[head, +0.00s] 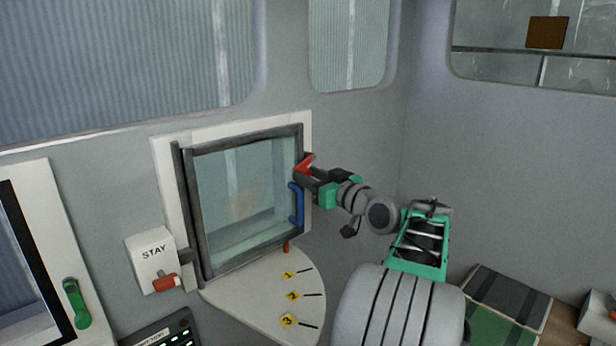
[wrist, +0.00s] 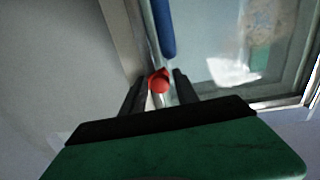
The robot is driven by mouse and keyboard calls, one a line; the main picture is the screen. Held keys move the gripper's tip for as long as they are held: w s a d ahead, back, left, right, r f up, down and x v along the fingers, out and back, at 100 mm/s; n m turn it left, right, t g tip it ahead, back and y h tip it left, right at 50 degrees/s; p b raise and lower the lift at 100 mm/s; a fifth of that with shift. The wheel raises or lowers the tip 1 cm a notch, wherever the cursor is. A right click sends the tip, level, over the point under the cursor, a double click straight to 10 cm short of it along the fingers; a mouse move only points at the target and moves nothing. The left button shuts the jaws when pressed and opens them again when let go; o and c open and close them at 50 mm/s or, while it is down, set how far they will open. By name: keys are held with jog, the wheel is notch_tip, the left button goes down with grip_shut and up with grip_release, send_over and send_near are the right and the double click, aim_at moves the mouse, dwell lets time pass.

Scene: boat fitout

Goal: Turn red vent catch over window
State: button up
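The red vent catch (head: 305,164) is at the upper right edge of the window frame (head: 248,141). My gripper (head: 310,177) reaches it from the right, and its fingertips are partly hidden there. In the wrist view the red catch (wrist: 159,82) shows between the two dark fingers of my gripper (wrist: 162,76). The fingers stand apart, one on each side of the catch, with a narrow gap visible on the right. The catch does not look clamped. The window glass (head: 240,195) lies to the left of the catch.
A blue handle (head: 296,204) sits just below the catch and also shows in the wrist view (wrist: 165,30). A white STAY box (head: 151,258) with a red knob (head: 166,282) is lower left. A numbered quadrant plate (head: 262,298) juts out below the window.

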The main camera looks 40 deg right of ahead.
grip_shut()
jog(key=shift+a+r+m+p, duration=0.2)
jog(key=shift+r+m+p, duration=0.6)
jog(key=shift+m, duration=0.3)
jog(key=shift+r+m+p, duration=0.4)
jog(key=shift+m+p, duration=0.35)
jog(key=shift+m, duration=0.45)
jog(key=shift+o, duration=1.1)
grip_release()
jog(key=shift+f, duration=0.1)
